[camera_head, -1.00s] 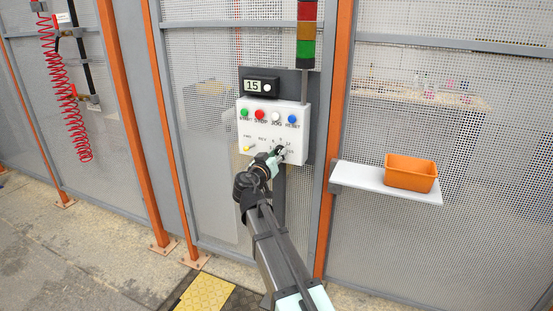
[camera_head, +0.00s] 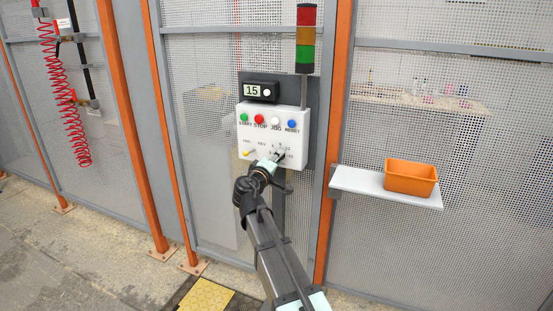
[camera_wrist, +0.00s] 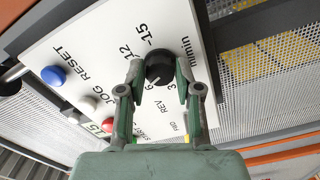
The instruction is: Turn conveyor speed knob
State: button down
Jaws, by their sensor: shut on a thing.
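The black speed knob (camera_wrist: 159,67) sits on the white control box (camera_head: 262,125), with the marks 3, 6, 12 and 15 around it in the wrist view. A small pale pointer line at its lower edge faces about the 3 and 6 marks. My gripper (camera_wrist: 160,72) has one finger on each side of the knob and is shut on it. In the head view my gripper (camera_head: 275,158) is at the lower right of the box and hides most of the knob. The display (camera_head: 254,90) above the box reads 15.
Green, red, white and blue buttons (camera_head: 260,118) line the top of the box. A yellow-tipped selector (camera_head: 248,153) is at its lower left. A stack light (camera_head: 306,40) stands above. An orange bin (camera_head: 410,176) rests on a white shelf (camera_head: 352,179) at right.

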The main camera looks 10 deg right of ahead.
jog(key=shift+w+r+n+p, duration=0.15)
jog(key=shift+n+p, duration=1.8)
jog(key=shift+n, duration=1.35)
jog(key=shift+r+n+p, duration=0.15)
jog(key=shift+n+p, duration=1.75)
jog(key=shift+n, duration=1.4)
jog(key=c, duration=0.8)
grip_release()
jog(key=shift+f, duration=0.1)
jog(key=shift+o, duration=0.2)
jog(key=v, duration=1.2)
